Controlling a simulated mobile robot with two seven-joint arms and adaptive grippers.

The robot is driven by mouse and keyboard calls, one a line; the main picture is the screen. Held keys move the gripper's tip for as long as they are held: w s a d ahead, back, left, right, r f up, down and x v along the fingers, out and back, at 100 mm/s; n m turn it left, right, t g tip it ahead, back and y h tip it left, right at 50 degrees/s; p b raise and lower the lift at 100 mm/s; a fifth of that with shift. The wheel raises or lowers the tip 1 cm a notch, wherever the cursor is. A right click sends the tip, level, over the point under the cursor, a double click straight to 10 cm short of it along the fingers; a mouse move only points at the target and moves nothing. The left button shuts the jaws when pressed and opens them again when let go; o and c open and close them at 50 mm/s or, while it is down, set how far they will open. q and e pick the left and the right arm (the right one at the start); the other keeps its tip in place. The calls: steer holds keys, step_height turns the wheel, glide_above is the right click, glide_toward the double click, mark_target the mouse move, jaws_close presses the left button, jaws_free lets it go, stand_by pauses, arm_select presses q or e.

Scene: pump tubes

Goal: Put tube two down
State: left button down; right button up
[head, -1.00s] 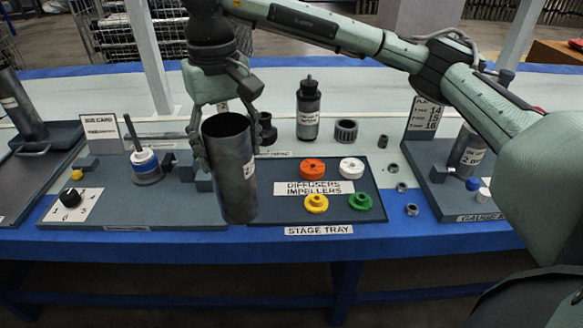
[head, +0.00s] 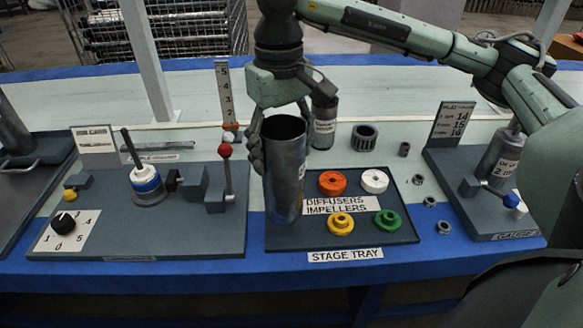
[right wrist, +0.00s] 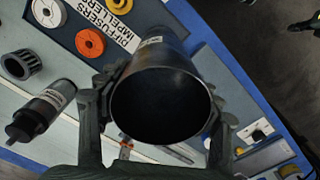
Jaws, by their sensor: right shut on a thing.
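A dark grey metal tube (head: 284,180), open at the top, stands nearly upright over the left part of the stage tray (head: 400,236). Its label is turned to the side and I cannot read it. My right gripper (head: 262,140) is shut on the tube near its upper end. In the right wrist view the tube's open mouth (right wrist: 160,105) faces the camera between the fingers (right wrist: 158,100). I cannot tell whether the tube's bottom touches the tray. My left gripper is not in view.
Orange (head: 332,183), white (head: 375,181), yellow (head: 340,223) and green (head: 387,220) discs lie on the tray, right of the tube. A dark bottle (head: 323,125) stands behind.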

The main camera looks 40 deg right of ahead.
steer(key=shift+s+d+f, duration=0.35)
steer(key=shift+d+f, duration=0.05)
steer(key=shift+d, duration=0.2)
step_height(320, 180, down, 3)
steer(key=shift+f, duration=0.1)
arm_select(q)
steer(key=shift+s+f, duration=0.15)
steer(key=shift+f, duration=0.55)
arm_select(e)
steer(key=shift+f, duration=0.4)
steer(key=shift+f, duration=0.1)
steer(key=o, duration=1.4)
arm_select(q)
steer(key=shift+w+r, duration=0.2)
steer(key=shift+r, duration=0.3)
arm_select(e)
steer(key=shift+o, duration=0.2)
